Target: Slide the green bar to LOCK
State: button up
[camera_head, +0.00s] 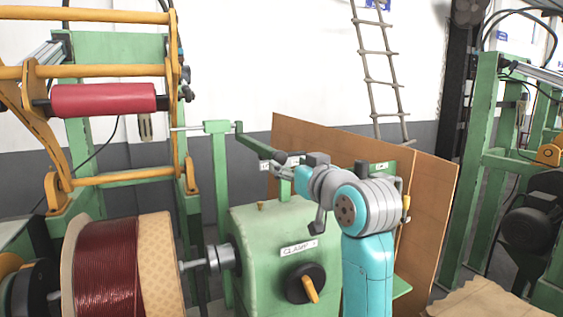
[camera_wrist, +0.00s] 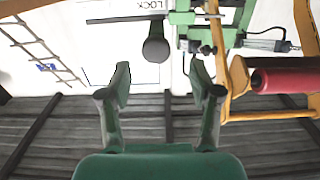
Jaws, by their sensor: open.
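A dark green bar (camera_head: 260,146) slopes down to the right from a green post in the head view. Its lower end reaches a dark rounded knob close to my gripper. The wrist view is inverted, and a dark knob (camera_wrist: 155,47) on a short neck shows ahead of my gripper. A LOCK label (camera_wrist: 147,4) reads upside down at its top edge, beside a thin dark slot or rail. My gripper (camera_wrist: 160,72) is open and empty, its two fingers either side of the knob's line, with the knob beyond the tips.
A green machine box (camera_head: 270,245) with a labelled front and an orange-handled dial stands below my arm. A wire-wound coil (camera_head: 105,270) and red roller (camera_head: 105,99) are at left. Brown board (camera_head: 430,210) stands behind my arm. A ladder (camera_head: 378,70) leans on the wall.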

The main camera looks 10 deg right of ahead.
jog(key=v, duration=0.5)
jog(key=shift+s, duration=0.1)
